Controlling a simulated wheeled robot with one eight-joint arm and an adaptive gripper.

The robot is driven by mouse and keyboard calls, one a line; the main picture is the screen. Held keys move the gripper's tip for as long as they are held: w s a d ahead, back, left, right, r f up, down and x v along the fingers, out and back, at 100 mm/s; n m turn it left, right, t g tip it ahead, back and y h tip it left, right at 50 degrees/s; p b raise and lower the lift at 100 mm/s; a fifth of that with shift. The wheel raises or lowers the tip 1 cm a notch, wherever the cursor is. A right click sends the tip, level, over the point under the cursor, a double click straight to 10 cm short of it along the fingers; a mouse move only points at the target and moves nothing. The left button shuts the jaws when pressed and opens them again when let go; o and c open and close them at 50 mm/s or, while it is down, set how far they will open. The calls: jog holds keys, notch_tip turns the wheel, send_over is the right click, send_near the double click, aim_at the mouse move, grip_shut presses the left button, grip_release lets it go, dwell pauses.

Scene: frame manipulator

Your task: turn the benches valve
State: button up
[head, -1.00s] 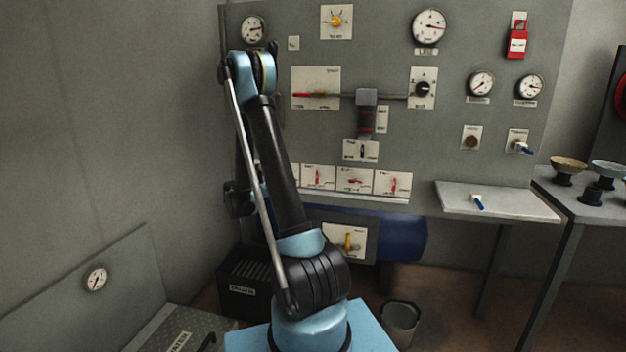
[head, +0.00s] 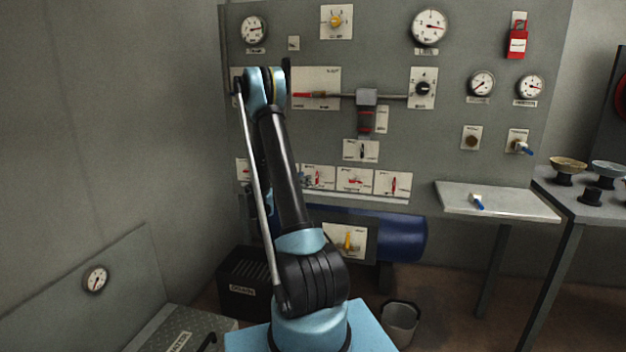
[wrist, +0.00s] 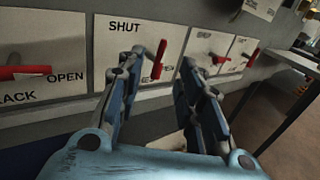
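A row of white plates with red lever handles runs along the lower panel. The "benches" label is not readable, so I cannot tell which plate it marks. In the wrist view my gripper (wrist: 170,65) is open. Its two fingers reach toward a plate marked SHUT (wrist: 124,42), with a red handle (wrist: 158,60) between the fingertips. I cannot tell if they touch. That handle (head: 317,177) also shows in the head view, upright. The plate to the left, marked OPEN and partly RACK, has a sideways red handle (wrist: 25,72). In the head view my arm hides most of the gripper.
Two more red-handled plates (head: 354,180) (head: 392,183) stand to the right. A ledge (head: 360,197) runs under the row, above a blue tank (head: 400,235). A shelf (head: 510,203) with a blue-handled part juts out at right.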

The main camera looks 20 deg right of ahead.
aim_at(317, 178)
jog(key=x, duration=0.7)
jog(key=shift+d, duration=0.25)
jog(key=shift+w, duration=0.1)
grip_shut()
